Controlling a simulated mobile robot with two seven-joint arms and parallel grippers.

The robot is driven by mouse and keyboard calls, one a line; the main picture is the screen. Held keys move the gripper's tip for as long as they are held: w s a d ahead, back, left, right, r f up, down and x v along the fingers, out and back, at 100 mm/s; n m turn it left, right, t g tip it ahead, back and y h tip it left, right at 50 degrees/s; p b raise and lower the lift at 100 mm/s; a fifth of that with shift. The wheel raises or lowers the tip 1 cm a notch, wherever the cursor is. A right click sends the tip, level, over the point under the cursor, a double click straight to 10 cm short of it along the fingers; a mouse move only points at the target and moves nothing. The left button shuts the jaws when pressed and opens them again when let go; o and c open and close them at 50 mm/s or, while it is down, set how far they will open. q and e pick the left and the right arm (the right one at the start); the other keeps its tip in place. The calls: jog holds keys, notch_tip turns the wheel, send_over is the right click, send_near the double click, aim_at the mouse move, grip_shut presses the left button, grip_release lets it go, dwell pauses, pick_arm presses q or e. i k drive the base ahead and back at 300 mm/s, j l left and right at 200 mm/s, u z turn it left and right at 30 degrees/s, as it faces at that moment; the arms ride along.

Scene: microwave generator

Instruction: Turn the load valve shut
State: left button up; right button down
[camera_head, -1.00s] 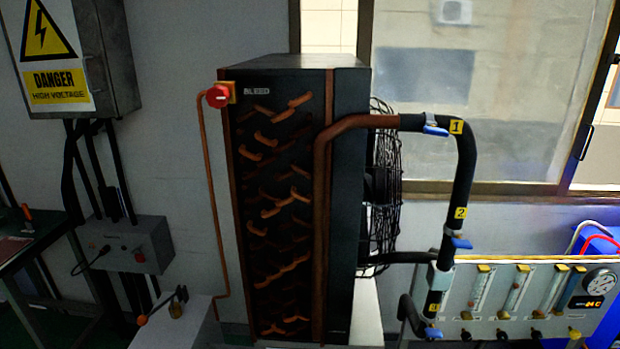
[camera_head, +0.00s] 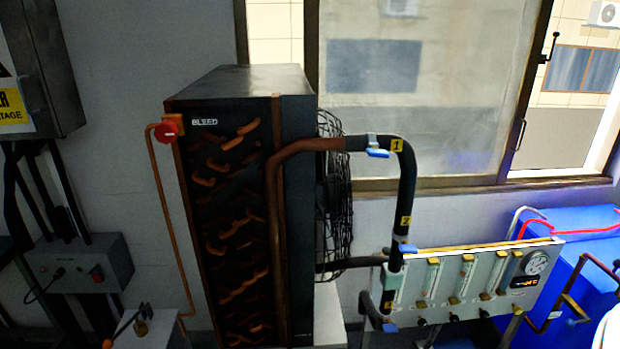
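Several valves show in the head view, but I cannot read a "load" label on any. A black pipe beside the dark coil unit (camera_head: 295,100) carries blue-handled valves: one by yellow tag 1 (camera_head: 378,153), one below tag 2 (camera_head: 406,248), and a lower one (camera_head: 390,327) near the pipe's bottom. A red round knob (camera_head: 167,130) sits at the unit's upper left corner by the word BLEED. A light panel (camera_head: 470,262) with flow tubes, a dial gauge (camera_head: 537,263) and a row of small knobs stands at right. Neither gripper is in view.
A wire-caged fan (camera_head: 335,190) is behind the coil unit. Blue tanks (camera_head: 575,220) with red and white hoses stand at right, with a brown pipe (camera_head: 603,268) in front. Grey electrical boxes (camera_head: 80,265) are on the left.

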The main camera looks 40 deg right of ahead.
aim_at(455, 319)
jog(key=z, duration=2.2)
